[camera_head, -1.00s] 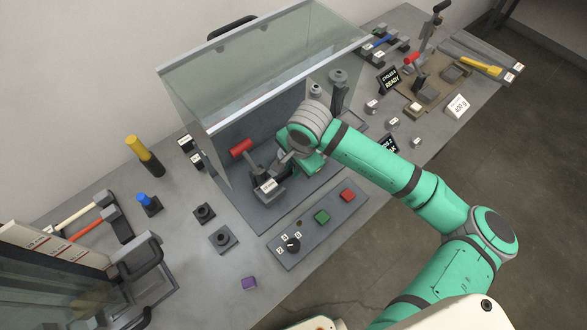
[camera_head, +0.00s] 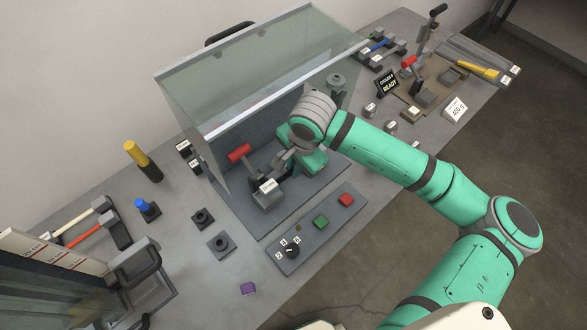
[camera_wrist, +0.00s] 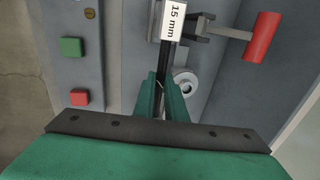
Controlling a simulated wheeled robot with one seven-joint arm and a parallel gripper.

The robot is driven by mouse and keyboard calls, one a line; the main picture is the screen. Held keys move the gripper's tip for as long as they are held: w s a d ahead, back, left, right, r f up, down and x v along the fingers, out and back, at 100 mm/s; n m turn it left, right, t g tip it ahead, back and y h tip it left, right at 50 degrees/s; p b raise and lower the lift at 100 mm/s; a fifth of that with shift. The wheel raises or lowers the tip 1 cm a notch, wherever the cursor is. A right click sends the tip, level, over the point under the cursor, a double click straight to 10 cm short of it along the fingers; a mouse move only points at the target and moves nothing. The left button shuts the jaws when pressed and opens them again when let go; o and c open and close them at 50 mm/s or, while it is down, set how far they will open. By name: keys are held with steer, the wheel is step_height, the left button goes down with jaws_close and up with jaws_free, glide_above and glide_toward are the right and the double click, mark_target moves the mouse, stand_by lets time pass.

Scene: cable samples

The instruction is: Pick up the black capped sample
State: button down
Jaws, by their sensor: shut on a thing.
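My gripper (camera_wrist: 162,95) is inside the glass-fronted enclosure (camera_head: 262,92). Its two green fingers are closed around a narrow black rod (camera_wrist: 173,58), which appears to be the black capped sample. The rod runs from between the fingers to a grey clamp block with a "15 mm" label (camera_wrist: 173,22). I cannot tell whether it is free of the block. The block also shows in the head view (camera_head: 268,197), beside my gripper. My wrist hides most of the fingers and the rod there.
A red-handled lever (camera_head: 240,153) stands by the block. A panel with a green button (camera_head: 321,222), a red button (camera_head: 346,200) and a dial (camera_head: 291,251) lies in front. A round grey post (camera_wrist: 186,84) is close to my fingers. The glass edge is near my arm.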

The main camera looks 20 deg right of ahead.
steer(key=s+d+r, duration=0.2)
steer(key=s+r, duration=0.7)
steer(key=s, duration=0.3)
steer(key=shift+s+d, duration=0.35)
steer(key=shift+d, duration=0.05)
steer(key=shift+d+f, duration=0.1)
